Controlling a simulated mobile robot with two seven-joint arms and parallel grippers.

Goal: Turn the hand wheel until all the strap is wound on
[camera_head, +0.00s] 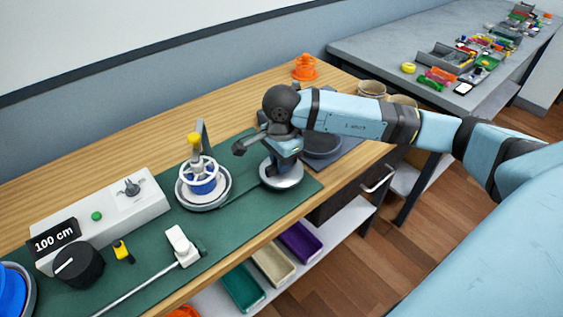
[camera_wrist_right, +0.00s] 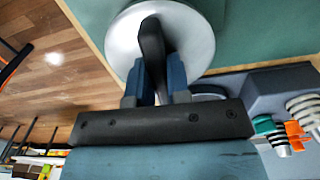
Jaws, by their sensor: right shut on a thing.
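My right gripper (camera_head: 284,162) points down over a round silver disc (camera_head: 282,180) on the green mat. In the right wrist view its blue fingers are shut on a dark upright piece (camera_wrist_right: 152,42) above the disc (camera_wrist_right: 118,38). A dark arm with a knob (camera_head: 239,147) reaches left from beside the gripper. A thin dark line runs between the two bases; I cannot tell if it is strap. The left gripper is not in view.
A white box (camera_head: 130,207) with a "100 cm" display (camera_head: 57,236) and black dial (camera_head: 78,265) stands at left. A white block (camera_head: 183,246) on a thin rod lies in front. An orange object (camera_head: 304,68) stands behind. Trays (camera_head: 299,241) sit on the lower shelf.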

